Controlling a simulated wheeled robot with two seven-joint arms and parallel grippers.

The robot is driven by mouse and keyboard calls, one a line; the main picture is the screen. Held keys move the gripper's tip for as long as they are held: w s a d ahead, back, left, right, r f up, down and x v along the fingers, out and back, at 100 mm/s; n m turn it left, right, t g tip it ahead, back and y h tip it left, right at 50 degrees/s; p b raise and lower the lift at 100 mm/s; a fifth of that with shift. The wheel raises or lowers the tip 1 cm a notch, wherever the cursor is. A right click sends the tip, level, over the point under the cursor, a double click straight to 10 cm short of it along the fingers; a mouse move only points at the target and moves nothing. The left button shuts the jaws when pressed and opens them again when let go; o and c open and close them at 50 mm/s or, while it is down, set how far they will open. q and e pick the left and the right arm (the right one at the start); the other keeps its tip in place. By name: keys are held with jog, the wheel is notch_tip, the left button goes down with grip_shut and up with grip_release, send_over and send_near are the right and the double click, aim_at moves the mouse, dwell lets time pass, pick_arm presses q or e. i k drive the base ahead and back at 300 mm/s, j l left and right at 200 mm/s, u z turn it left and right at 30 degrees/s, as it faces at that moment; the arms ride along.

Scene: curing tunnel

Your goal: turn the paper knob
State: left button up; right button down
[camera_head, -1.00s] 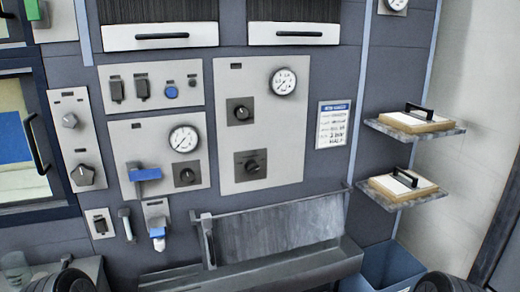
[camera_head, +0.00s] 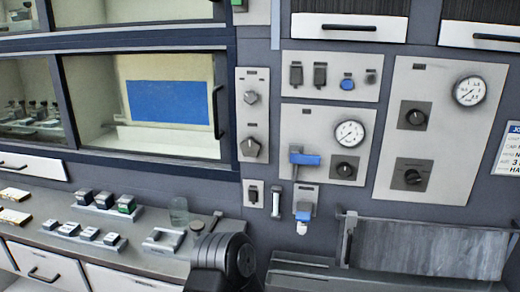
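Several dark knobs show on the grey wall panels, and I cannot read which one is the paper knob. On the narrow left panel are an upper knob (camera_head: 250,97) and a larger lower knob (camera_head: 250,147). The middle panel has a round black knob (camera_head: 344,169) below a gauge (camera_head: 349,133). The right panel has an upper knob (camera_head: 415,117) and a lower knob (camera_head: 412,177). Neither of my grippers is in view. Only a dark part of my arm shows at the bottom, left of centre, apart from the panels.
A blue-handled lever (camera_head: 304,158) sticks out beside the middle knob. A grey trough (camera_head: 300,272) stands below the panels. A glazed cabinet (camera_head: 150,105) is at upper left.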

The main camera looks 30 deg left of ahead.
aim_at(249, 147)
jog(key=u, duration=1.15)
